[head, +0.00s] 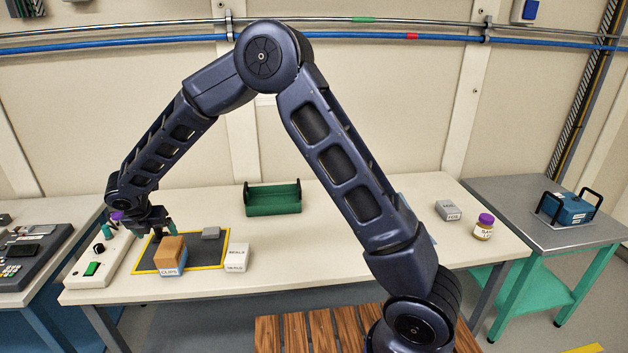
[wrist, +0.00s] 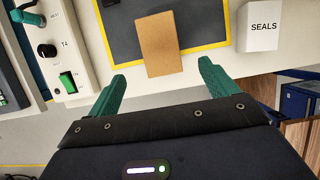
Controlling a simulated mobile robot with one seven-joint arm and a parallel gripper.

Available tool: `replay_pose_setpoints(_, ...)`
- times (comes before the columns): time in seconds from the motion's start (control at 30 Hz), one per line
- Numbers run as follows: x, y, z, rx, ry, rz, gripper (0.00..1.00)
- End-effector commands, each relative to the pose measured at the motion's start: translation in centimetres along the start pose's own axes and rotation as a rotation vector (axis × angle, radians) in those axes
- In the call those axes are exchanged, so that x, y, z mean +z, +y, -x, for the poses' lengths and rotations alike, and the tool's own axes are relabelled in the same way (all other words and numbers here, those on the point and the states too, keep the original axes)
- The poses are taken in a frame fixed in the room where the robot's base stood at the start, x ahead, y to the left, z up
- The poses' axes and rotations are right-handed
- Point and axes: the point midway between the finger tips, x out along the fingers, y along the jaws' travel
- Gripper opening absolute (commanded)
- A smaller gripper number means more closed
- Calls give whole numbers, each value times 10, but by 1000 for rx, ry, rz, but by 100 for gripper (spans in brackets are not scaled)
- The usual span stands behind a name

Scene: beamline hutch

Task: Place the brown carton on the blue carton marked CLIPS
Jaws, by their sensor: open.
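The brown carton (head: 171,249) rests on top of the blue carton marked CLIPS (head: 172,270), on the dark mat with a yellow border. In the wrist view the brown carton (wrist: 160,43) is seen from above, slightly turned, and the blue carton is hidden. My gripper (head: 164,230) is behind and above the cartons in the head view. In the wrist view its green fingers (wrist: 162,70) are spread wide and empty, with the brown carton just beyond and between the tips. No contact shows between fingers and carton.
A white SEALS carton (head: 237,257) stands just right of the mat (head: 217,257). A grey block (head: 211,233) lies on the mat. A control box (head: 100,262) is at left. A green tray (head: 273,198) stands at the back. A grey carton (head: 448,210) and a purple-lidded jar (head: 484,227) are at right.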

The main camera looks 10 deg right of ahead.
Motion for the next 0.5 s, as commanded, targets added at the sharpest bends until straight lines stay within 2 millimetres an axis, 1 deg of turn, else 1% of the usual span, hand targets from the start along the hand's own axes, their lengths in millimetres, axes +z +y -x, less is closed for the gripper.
replay_pose_setpoints(0.07,5,-4,2,-2,-2,-16,85)
replay_pose_setpoints(0.17,22,-23,11,-10,-7,-84,85)
replay_pose_setpoints(0.27,48,-56,27,-24,-14,-211,85)
replay_pose_setpoints(0.3,60,-73,34,-31,-17,-275,85)
replay_pose_setpoints(0.37,78,-100,46,-42,-22,-375,85)
replay_pose_setpoints(0.4,88,-119,54,-49,-26,-441,85)
replay_pose_setpoints(0.47,101,-146,65,-59,-30,-542,85)
replay_pose_setpoints(0.5,109,-165,72,-66,-34,-610,85)
